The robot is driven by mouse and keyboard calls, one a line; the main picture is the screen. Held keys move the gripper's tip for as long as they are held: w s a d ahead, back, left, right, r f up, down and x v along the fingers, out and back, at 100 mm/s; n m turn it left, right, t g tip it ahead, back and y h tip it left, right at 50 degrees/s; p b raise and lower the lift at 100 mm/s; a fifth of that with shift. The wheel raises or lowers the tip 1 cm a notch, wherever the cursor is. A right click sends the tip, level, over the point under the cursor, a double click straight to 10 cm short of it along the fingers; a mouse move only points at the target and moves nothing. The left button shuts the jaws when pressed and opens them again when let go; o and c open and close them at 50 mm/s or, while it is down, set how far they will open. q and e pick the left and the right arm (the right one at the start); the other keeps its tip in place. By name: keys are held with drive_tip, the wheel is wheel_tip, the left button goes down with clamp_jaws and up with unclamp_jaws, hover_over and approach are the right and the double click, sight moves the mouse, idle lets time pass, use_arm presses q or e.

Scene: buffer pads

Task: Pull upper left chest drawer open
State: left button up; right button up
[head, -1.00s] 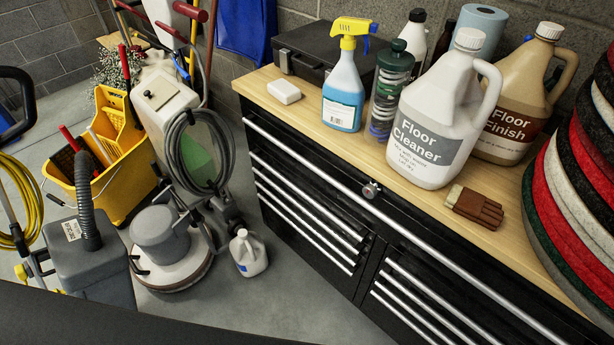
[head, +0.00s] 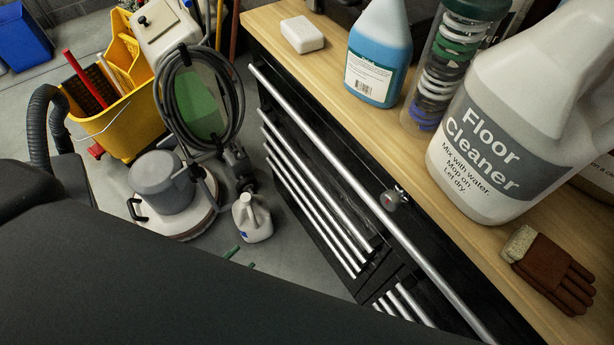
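The black tool chest (head: 435,225) with a wooden top stands on the right side of the head view. A long silver rail (head: 330,137) with a lock (head: 391,199) runs along its upper front. Below it is the left column of drawers with several silver handles, and the upper left drawer handle (head: 315,180) is topmost there. These drawers look shut. Two small green tips, seemingly of my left gripper (head: 240,257), show just above a large dark part of mine, over the floor and apart from the chest. The rest of that gripper is hidden. My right gripper is not in view.
A floor machine (head: 163,185), a white jug (head: 252,219) and a yellow mop bucket (head: 113,105) stand on the floor left of the chest. Soap (head: 302,35), bottles and brown gloves (head: 553,272) lie or stand on top. Some floor before the drawers is clear.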

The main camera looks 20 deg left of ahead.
use_arm(q)
drive_tip(key=shift+w+d+r+m+t+h+b, duration=0.6)
drive_tip(key=shift+w+d+m+h+b, duration=0.8)
drive_tip(key=shift+w+m+b, duration=1.9)
drive_tip(key=shift+w+d+r+m+t+h+b, duration=0.6)
drive_tip(key=shift+w+m+h+b, duration=1.45)
drive_tip(key=shift+w, duration=2.7)
drive_tip(key=shift+w+d+r+m+t+h+b, duration=0.55)
drive_tip(key=shift+w+d+m+h+b, duration=0.95)
drive_tip(key=shift+w+m, duration=2.2)
drive_tip(key=shift+w+a+r+n, duration=0.1)
drive_tip(key=shift+w+r+n, duration=0.05)
drive_tip(key=shift+w+n, duration=0.15)
clamp_jaws()
